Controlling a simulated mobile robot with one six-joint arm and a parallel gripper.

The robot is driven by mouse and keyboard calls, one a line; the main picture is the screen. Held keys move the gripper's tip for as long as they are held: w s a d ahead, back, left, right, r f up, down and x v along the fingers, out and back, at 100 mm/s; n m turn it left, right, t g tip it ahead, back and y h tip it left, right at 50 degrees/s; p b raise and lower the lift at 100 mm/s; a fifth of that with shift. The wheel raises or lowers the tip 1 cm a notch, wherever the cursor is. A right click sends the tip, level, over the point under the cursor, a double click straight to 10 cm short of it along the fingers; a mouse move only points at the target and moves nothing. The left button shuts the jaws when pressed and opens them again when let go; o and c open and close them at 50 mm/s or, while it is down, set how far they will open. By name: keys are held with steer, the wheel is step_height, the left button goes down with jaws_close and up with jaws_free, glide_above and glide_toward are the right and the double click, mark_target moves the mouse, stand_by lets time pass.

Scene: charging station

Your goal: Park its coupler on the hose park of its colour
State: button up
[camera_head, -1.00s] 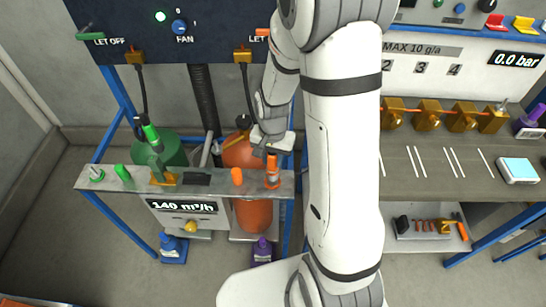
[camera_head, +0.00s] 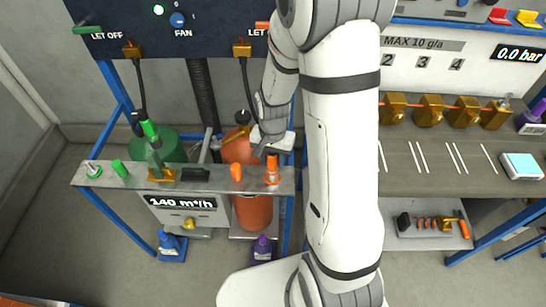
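An orange coupler (camera_head: 272,169) stands upright at the right end of the grey rail (camera_head: 205,187), on a spot with an orange base. My gripper (camera_head: 272,146) is right at its top; the fingers are small and partly hidden, so I cannot tell whether they grip it. A green cap (camera_head: 118,167) and an orange cap (camera_head: 237,172) also stand on the rail.
A green cylinder (camera_head: 168,145) and an orange cylinder (camera_head: 253,211) stand behind and below the rail. Black hoses hang from the blue panel (camera_head: 180,45). A workbench (camera_head: 450,190) with brass valves (camera_head: 430,110) lies right of my arm. Open floor is at left.

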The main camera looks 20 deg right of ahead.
steer(key=o, duration=0.3)
steer(key=shift+r, duration=3.95)
steer(key=shift+r, duration=0.15)
steer(key=s+r+n+t, duration=0.1)
steer(key=s+r+n, duration=0.1)
steer(key=s+r, duration=0.2)
steer(key=s+r+n+t, duration=0.1)
steer(key=s+r+n, duration=0.1)
steer(key=s+r, duration=0.2)
steer(key=s+r+n+t, duration=0.1)
steer(key=s+r+n, duration=0.1)
steer(key=s+r, duration=0.2)
steer(key=shift+s+d+r+n, duration=0.1)
steer(key=shift+s+r+n, duration=0.05)
steer(key=shift+s, duration=0.45)
steer(key=shift+s+d+r+n, duration=0.1)
steer(key=shift+s+r+n, duration=0.05)
steer(key=shift+s, duration=0.4)
steer(key=shift+a, duration=0.1)
